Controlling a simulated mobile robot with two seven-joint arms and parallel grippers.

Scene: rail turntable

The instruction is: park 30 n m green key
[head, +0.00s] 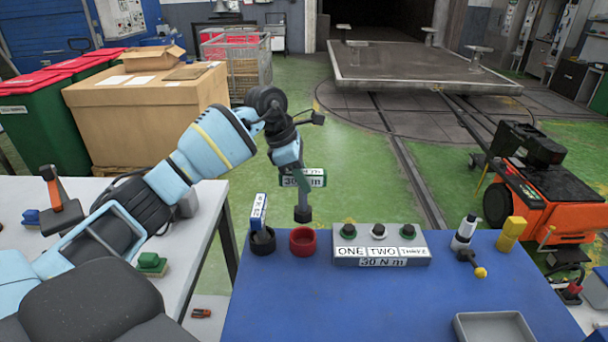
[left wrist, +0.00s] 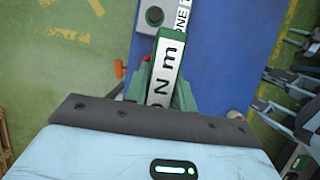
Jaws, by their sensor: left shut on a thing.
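My left gripper (head: 292,168) is shut on the green key (head: 314,178), which has a white label reading 30 N m. In the head view the key's grey shaft points down and ends in a black tip, just above the red round holder (head: 303,240) in the picture. The tip and holder look apart; the depth between them is hard to judge. In the left wrist view the labelled key (left wrist: 165,65) sits between the fingers. The red holder looks empty. My right gripper is not in view.
A blue-labelled key (head: 259,210) stands in a black holder (head: 262,241) to the left. A grey button box (head: 381,249) marked ONE, TWO and 30 N m is to the right. Further right are a small lever (head: 466,255), a yellow block (head: 511,233) and a grey tray (head: 496,328).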

